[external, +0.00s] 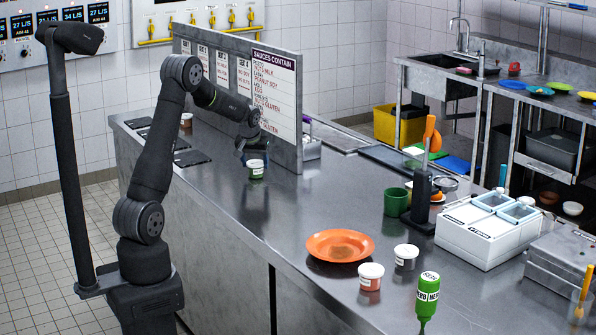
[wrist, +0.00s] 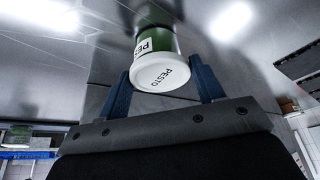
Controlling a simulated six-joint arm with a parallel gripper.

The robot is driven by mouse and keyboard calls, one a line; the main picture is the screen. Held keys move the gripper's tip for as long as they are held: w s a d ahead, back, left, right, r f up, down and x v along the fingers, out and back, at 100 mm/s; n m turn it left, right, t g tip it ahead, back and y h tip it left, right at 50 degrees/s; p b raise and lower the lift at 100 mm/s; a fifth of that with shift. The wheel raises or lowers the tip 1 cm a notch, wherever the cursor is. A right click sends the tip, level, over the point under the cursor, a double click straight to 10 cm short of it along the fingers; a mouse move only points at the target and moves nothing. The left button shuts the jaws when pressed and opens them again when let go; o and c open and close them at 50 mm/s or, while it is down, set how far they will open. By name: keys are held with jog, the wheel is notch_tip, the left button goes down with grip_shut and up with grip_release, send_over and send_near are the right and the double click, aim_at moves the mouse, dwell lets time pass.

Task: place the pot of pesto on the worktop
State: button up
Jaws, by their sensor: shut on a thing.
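The pot of pesto (external: 257,172) is small and green with a white lid and a white label. My gripper (external: 254,160) is shut on the pot, pointing down over the left part of the steel worktop (external: 290,205), in front of the sauce board. In the wrist view my gripper (wrist: 163,74) has its fingers either side of the lid. The pot is upright, at or just above the worktop; I cannot tell whether it touches.
The sauce board (external: 270,95) stands close behind my gripper. A green cup (external: 397,202) stands further back. The worktop around the pesto is clear.

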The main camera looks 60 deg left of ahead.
aim_at(256, 161)
jog(key=shift+f, duration=0.15)
jog(key=o, duration=1)
jog(key=v, duration=1.2)
jog(key=x, duration=1.2)
jog(key=shift+f, duration=0.15)
notch_tip(256, 161, up, 3)
jog(key=shift+f, duration=0.1)
jog(key=shift+r, duration=0.6)
